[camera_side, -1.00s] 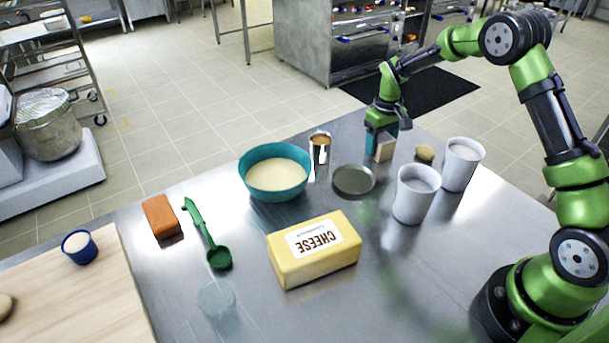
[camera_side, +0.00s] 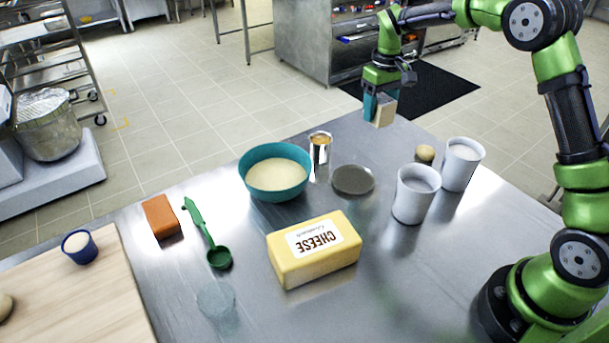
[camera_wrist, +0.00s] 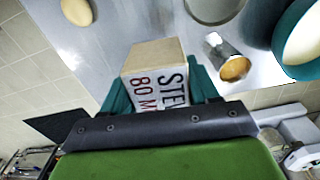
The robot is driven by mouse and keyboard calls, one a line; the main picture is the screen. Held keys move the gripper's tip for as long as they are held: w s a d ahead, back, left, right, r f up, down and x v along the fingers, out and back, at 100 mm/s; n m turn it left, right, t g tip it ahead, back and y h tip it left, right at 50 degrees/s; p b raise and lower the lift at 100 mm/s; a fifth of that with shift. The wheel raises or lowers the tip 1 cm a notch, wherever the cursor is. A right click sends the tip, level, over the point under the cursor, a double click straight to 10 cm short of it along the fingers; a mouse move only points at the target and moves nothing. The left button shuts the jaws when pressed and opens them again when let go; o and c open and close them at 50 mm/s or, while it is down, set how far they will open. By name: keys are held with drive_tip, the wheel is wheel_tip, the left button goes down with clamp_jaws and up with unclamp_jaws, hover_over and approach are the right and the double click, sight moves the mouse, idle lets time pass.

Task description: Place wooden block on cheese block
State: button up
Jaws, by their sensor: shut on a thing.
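The wooden block (camera_side: 384,111) is a small tan block held in my gripper (camera_side: 378,108), raised above the far edge of the steel table. In the wrist view the block (camera_wrist: 157,56) sits between the two teal fingers, with printed letters on its face. My gripper (camera_wrist: 160,88) is shut on it. The cheese block (camera_side: 314,250) is a large yellow box with a white CHEESE label, lying flat at the front middle of the table. Its top is bare. My gripper is behind it and to its right, well apart.
A teal bowl (camera_side: 275,172), a metal cup (camera_side: 320,148) and a dark round lid (camera_side: 352,180) stand between my gripper and the cheese. Two white cups (camera_side: 415,194) and a potato-like item (camera_side: 425,153) are at right. A green spoon (camera_side: 208,236) and orange block (camera_side: 160,217) lie left.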

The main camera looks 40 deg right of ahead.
drive_tip(key=s+a+r+n, duration=0.35)
drive_tip(key=s+a, duration=0.35)
drive_tip(key=a, duration=0.3)
drive_tip(key=s+a+r+n, duration=0.3)
drive_tip(key=s+a+n, duration=0.25)
drive_tip(key=a, duration=0.45)
drive_tip(key=s+a+f+n, duration=0.1)
drive_tip(key=s+f+n, duration=0.3)
drive_tip(key=s, duration=0.5)
drive_tip(key=s+a+f+n, duration=0.2)
drive_tip(key=s+n, duration=0.4)
drive_tip(key=s, duration=0.2)
hover_over(314, 237)
drive_tip(key=shift+s+d+f, duration=0.1)
drive_tip(key=shift+s+f, duration=0.1)
drive_tip(key=shift+f, duration=0.4)
drive_tip(key=shift+w, duration=0.15)
drive_tip(key=shift+f, duration=1.75)
